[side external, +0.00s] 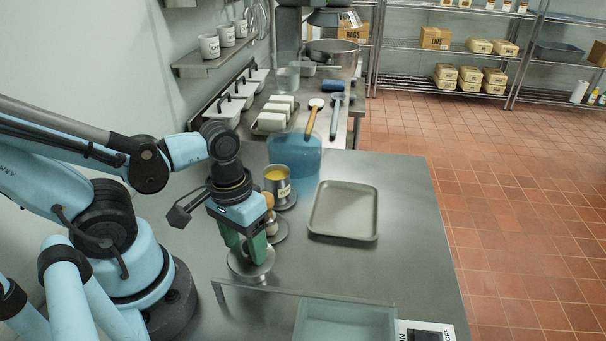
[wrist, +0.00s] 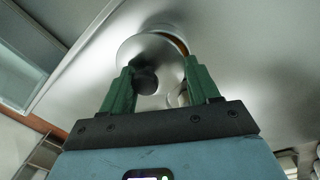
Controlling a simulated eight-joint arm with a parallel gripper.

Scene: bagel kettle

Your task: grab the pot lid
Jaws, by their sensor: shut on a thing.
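The pot lid is a round steel disc (side external: 240,268) low on the steel counter, under my gripper. In the wrist view the lid (wrist: 135,48) lies beyond the fingertips, with its dark knob (wrist: 146,80) between the green fingers. My gripper (side external: 255,255) points down and its jaws are shut on the lid's knob; it also shows in the wrist view (wrist: 160,80). The fingers partly hide the knob and lid in the side view. I cannot tell whether the lid is clear of the counter.
A tin with yellow contents (side external: 278,183) and a wooden-topped item (side external: 269,203) stand just behind my gripper. An empty grey tray (side external: 343,226) lies to the right. A pale blue bin (side external: 345,325) is at the front. A large pot (side external: 332,57) stands far back.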

